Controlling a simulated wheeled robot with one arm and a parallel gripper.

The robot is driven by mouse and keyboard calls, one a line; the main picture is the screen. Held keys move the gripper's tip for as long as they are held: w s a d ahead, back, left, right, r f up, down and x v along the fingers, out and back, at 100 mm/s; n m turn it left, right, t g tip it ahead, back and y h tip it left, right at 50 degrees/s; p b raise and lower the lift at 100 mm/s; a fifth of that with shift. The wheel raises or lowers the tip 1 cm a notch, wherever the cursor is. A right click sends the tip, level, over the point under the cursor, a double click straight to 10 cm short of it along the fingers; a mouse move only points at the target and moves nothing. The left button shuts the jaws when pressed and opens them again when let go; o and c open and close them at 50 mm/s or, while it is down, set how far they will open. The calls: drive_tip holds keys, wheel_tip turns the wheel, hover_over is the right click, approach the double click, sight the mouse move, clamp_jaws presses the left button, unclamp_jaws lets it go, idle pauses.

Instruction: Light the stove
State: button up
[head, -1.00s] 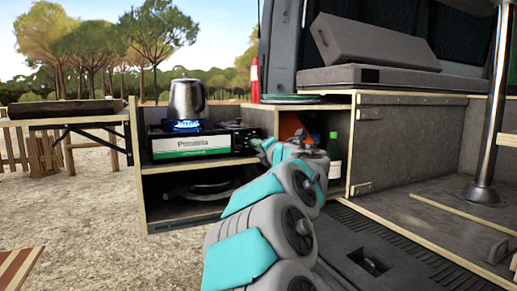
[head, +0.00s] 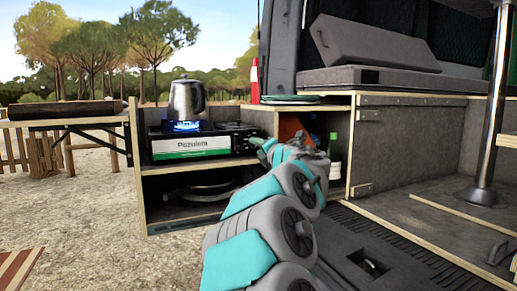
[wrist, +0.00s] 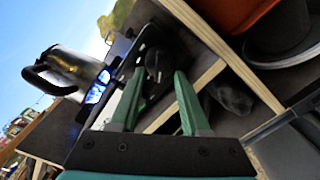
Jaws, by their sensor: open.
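The camping stove (head: 193,145) stands on the upper shelf of the kitchen unit, with a white and green front label. A blue flame (head: 186,127) burns under the steel kettle (head: 187,98) on its burner. The kettle (wrist: 75,67) and the flame (wrist: 97,88) also show in the wrist view. The stove's dark knob (wrist: 155,62) lies just beyond and between the fingertips of my gripper (wrist: 157,75). My gripper is open with its green fingers apart, at the right end of the stove. In the head view my arm partly hides the gripper.
Pans (head: 200,188) sit on the shelf below the stove. A red bottle (head: 255,82) and green plates (head: 290,99) are on the counter. The table leg (head: 490,120) is far right.

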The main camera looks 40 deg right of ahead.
drive_tip(key=v, duration=0.7)
drive_tip(key=shift+s, duration=0.3)
idle(2.4)
